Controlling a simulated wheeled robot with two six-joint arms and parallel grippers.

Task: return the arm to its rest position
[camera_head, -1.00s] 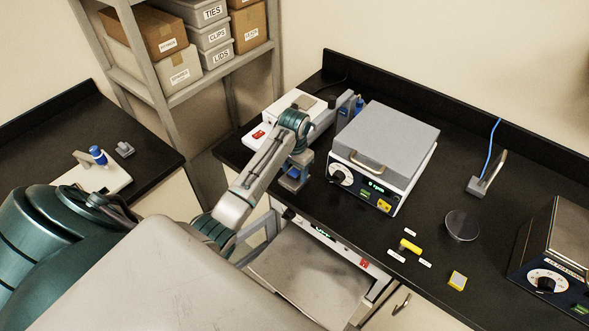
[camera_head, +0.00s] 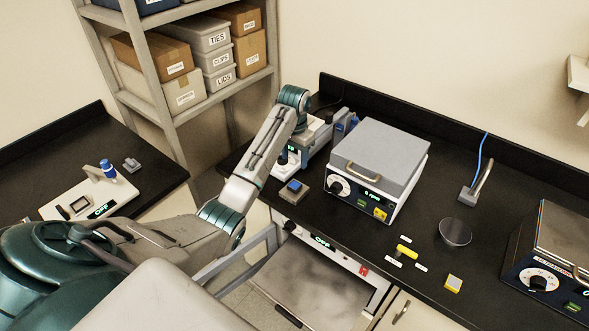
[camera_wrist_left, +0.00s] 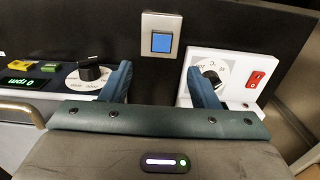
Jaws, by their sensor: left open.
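My left arm (camera_head: 262,150) reaches in from the left over the bench in the head view, its upper wrist joint raised near the back left. My left gripper (camera_wrist_left: 159,68) shows clearly in the left wrist view, its two dark blue fingers spread wide with nothing between them. A grey box with a square blue button (camera_wrist_left: 162,42) lies beyond the fingertips, apart from them. The same blue button (camera_head: 294,185) sits on the bench in the head view, clear of the arm. My right gripper is not in view.
Right of the arm stands a shaker (camera_head: 382,148) with a grey top and a green display. A white device with a dial and red switch (camera_wrist_left: 256,79) is close to the right finger. A yellow bar (camera_head: 407,251) and a round dish (camera_head: 455,232) lie further right.

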